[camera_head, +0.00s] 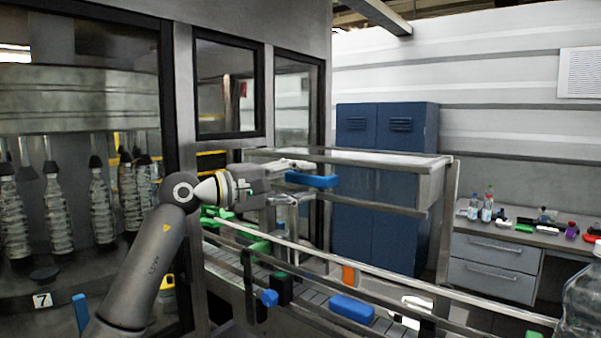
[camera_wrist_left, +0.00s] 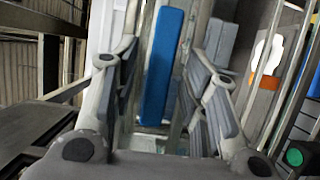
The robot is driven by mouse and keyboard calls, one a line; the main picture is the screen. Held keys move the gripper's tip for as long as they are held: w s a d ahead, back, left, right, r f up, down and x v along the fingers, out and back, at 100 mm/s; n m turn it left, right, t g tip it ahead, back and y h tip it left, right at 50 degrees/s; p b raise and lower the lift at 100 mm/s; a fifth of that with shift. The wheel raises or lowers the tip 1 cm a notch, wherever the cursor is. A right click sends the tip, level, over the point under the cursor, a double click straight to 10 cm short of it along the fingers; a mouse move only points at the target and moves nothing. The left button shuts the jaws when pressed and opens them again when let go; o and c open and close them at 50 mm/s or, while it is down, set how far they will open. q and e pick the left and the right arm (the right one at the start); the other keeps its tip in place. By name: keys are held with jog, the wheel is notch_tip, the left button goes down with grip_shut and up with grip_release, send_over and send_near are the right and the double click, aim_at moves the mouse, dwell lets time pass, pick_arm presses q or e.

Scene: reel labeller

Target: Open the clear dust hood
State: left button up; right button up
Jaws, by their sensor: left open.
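The clear dust hood (camera_head: 375,184) is a see-through box with a pale frame over the conveyor, in the middle of the head view. It looks lowered. A blue handle bar (camera_head: 318,181) is on its near left side. My left gripper (camera_head: 298,180) is open at the handle's left end. In the left wrist view the blue handle (camera_wrist_left: 162,65) lies between the open fingers of my left gripper (camera_wrist_left: 165,80), with a gap visible on both sides. Contact cannot be told. My right gripper is not in view.
The conveyor (camera_head: 310,295) with rails runs below the hood, carrying a blue block (camera_head: 351,309). A glazed machine cabinet with bottles stands left. A blue locker (camera_head: 358,235) stands behind the hood. A desk (camera_head: 492,266) with bottles and small items is at right.

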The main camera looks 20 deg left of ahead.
pick_arm(q)
jog(key=shift+w+d, duration=0.15)
jog(key=shift+w, duration=0.05)
grip_shut()
dwell(0.4)
